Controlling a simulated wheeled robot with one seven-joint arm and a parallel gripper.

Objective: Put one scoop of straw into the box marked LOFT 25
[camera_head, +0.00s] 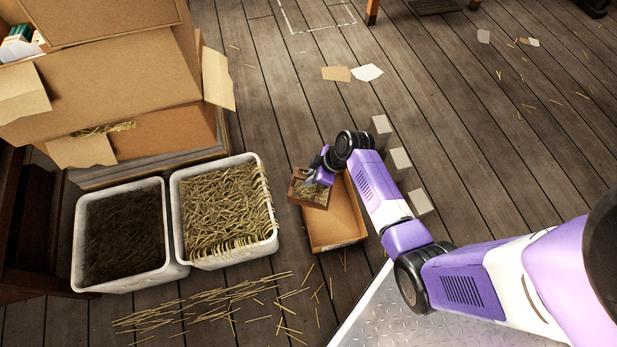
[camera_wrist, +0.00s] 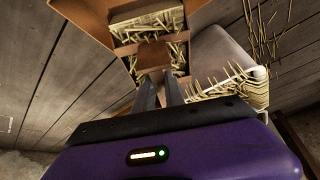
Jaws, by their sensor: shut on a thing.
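My gripper (camera_head: 318,177) is shut on a small brown wooden scoop (camera_head: 296,190), and straw shows inside it. In the wrist view the two fingers (camera_wrist: 160,88) close on the scoop's brown handle part (camera_wrist: 153,57), with straw just beyond. The scoop is over or beside the left edge of an open, shallow cardboard box (camera_head: 338,233); I cannot tell its exact height. The visible part of that box's inside looks bare. A white bin of straw (camera_head: 177,215) stands to the left of the scoop. No LOFT 25 marking is readable.
A white bin of dark material (camera_head: 78,245) stands left of the straw bin. Large open cartons (camera_head: 110,75) stand behind. Pale blocks (camera_head: 400,163) stand to the right of the shallow box. Loose straw (camera_head: 210,300) and paper scraps (camera_head: 367,72) lie on the plank floor.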

